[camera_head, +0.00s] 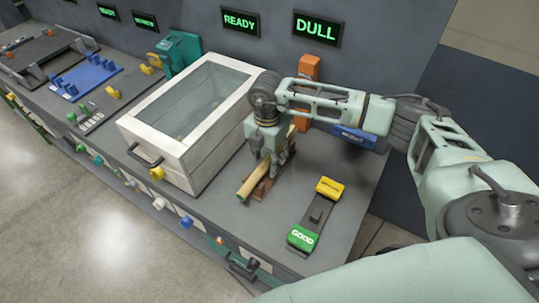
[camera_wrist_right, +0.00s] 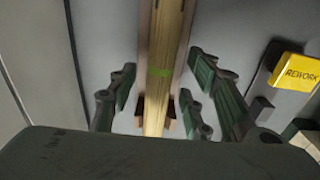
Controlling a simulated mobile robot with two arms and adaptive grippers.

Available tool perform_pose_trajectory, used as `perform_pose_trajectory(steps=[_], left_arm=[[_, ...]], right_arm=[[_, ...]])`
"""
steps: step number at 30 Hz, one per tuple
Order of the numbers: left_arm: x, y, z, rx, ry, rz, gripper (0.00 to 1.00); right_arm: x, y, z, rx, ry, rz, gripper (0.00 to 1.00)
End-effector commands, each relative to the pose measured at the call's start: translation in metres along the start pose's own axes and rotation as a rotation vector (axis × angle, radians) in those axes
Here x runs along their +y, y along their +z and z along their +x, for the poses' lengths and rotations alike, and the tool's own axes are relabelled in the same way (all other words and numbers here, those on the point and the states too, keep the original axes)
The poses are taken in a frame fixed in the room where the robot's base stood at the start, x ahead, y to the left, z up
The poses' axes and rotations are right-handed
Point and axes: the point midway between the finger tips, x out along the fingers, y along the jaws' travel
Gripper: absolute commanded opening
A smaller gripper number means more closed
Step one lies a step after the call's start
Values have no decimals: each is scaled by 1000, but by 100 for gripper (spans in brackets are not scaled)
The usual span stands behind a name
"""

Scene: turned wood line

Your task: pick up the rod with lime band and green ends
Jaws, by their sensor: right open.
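A pale wooden rod (camera_head: 246,187) lies on a brown wooden holder (camera_head: 262,189) on the grey bench, right of the white lidded box. My left gripper is not in view.
The white box (camera_head: 165,155) with a glass lid stands close left of the gripper. A stand with a yellow REWORK block (camera_head: 329,187) and a green GOOD block (camera_head: 301,238) is at right. An orange post (camera_head: 308,70) and blue block (camera_head: 352,138) are behind.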

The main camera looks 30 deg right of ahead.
Motion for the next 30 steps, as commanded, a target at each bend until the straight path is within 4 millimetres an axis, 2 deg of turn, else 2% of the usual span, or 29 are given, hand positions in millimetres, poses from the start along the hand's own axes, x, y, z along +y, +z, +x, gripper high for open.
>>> perform_pose_trajectory(steps=[7,22,30], left_arm=[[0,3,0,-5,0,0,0],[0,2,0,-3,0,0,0],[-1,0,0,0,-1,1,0]], right_arm=[[0,0,2,0,1,-1,44],[0,0,1,-1,1,0,0],[0,0,1,-1,2,0,0]])
